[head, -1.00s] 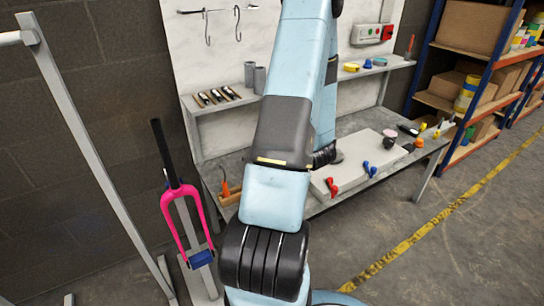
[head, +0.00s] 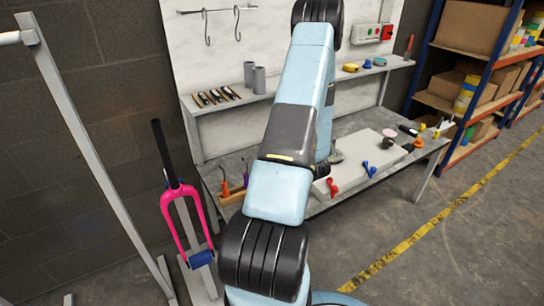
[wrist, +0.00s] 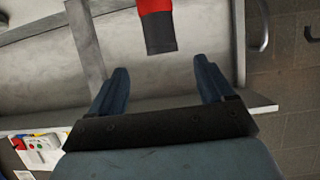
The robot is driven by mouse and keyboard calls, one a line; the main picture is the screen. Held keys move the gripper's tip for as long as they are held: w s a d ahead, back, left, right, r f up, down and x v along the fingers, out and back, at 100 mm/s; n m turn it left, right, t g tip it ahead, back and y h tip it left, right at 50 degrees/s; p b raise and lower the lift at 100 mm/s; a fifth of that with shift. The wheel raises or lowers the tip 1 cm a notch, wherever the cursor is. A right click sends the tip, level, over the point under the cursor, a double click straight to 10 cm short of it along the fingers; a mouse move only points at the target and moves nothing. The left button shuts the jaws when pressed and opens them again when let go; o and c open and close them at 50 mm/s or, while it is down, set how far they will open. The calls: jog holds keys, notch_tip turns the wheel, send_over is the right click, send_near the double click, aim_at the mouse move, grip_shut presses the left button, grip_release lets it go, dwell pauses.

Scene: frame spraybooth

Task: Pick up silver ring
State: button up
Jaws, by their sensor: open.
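I cannot pick out a silver ring with certainty in either view. A small grey piece (head: 336,157) shows beside my arm on the bench, but its shape is partly hidden. My gripper (wrist: 161,66) shows in the wrist view with its two dark blue fingers spread apart. Nothing is between the fingers. A red and black object (wrist: 158,28) shows at the top of the wrist view, beyond the fingertips. In the head view my gripper is out of sight.
The grey bench (head: 352,122) holds a pale board (head: 350,165) with red and blue pieces. A shelf (head: 238,100) above it holds two grey tubes (head: 254,76). A pink fork (head: 186,225) stands at left. Storage racks (head: 480,50) stand at right; the floor in front is clear.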

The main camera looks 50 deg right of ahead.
jog(key=shift+x, duration=2.75)
jog(key=shift+w+a+r, duration=0.15)
jog(key=shift+r, duration=0.1)
jog(key=shift+c, duration=0.2)
jog(key=c, duration=1.1)
